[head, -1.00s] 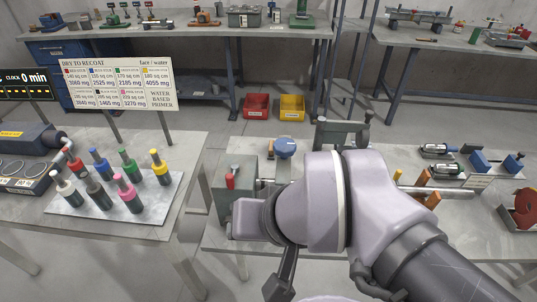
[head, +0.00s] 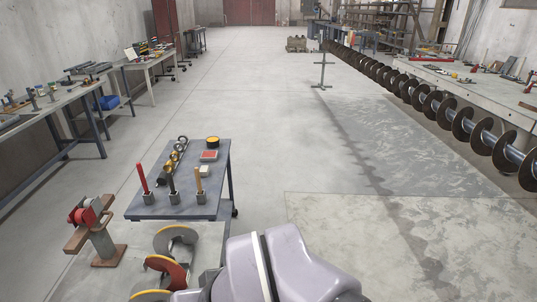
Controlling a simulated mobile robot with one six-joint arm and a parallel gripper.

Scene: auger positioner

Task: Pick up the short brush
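I cannot make out a short brush for certain. On a small grey cart (head: 205,211) at centre left, a red upright stick (head: 142,178), a dark one (head: 171,182) and a tan one (head: 198,180) stand in small grey blocks near the cart's front edge. They are too small to tell whether any is a brush. My arm shows at the bottom centre, in front of and below the cart. My gripper is not in view.
Ring-like parts (head: 181,145) and small boxes (head: 208,155) lie on the cart. A red-and-brown stand (head: 93,232) and curved auger pieces (head: 175,241) are at lower left. A long auger (head: 440,105) runs along the right. The middle floor is clear.

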